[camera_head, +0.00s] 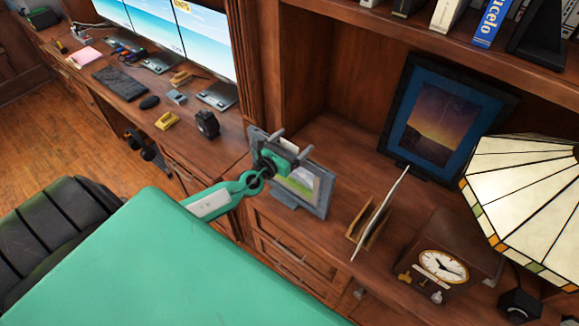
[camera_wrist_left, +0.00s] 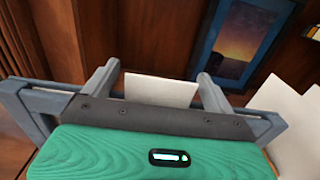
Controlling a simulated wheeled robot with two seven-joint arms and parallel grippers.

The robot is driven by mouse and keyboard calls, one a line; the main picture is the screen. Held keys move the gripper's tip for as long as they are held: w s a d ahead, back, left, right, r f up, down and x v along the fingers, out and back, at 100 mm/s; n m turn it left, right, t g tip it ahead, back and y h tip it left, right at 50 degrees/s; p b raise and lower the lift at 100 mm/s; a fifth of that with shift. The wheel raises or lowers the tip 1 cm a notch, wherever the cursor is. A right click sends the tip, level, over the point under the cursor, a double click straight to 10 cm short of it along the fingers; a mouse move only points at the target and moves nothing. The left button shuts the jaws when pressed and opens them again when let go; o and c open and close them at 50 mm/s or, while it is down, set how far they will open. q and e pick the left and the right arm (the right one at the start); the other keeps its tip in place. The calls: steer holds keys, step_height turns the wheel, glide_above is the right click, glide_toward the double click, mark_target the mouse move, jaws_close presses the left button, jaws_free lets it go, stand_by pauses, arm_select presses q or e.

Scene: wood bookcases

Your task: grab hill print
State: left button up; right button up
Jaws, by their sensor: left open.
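The hill print (camera_head: 303,189) is a small picture of a green hill under a pale sky in a grey frame. It stands tilted on the wooden shelf in the middle of the head view. My left gripper (camera_head: 291,144) is open at its upper edge and covers part of the picture. In the left wrist view, grey-blue frame edges (camera_wrist_left: 40,100) show on both sides of my gripper (camera_wrist_left: 158,72). A pale card-like piece (camera_wrist_left: 160,91) shows between the fingers; I cannot tell whether it belongs to the print. My right gripper is not in view.
A dark-framed sunset picture (camera_head: 436,123) leans at the back of the shelf. A thin upright frame (camera_head: 379,214), a wooden clock (camera_head: 445,268) and a stained-glass lamp (camera_head: 530,195) stand to the right. A desk with monitors (camera_head: 205,35) is at left.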

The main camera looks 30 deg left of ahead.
arm_select(q)
steer(key=shift+w, duration=0.3)
steer(key=c, duration=1.3)
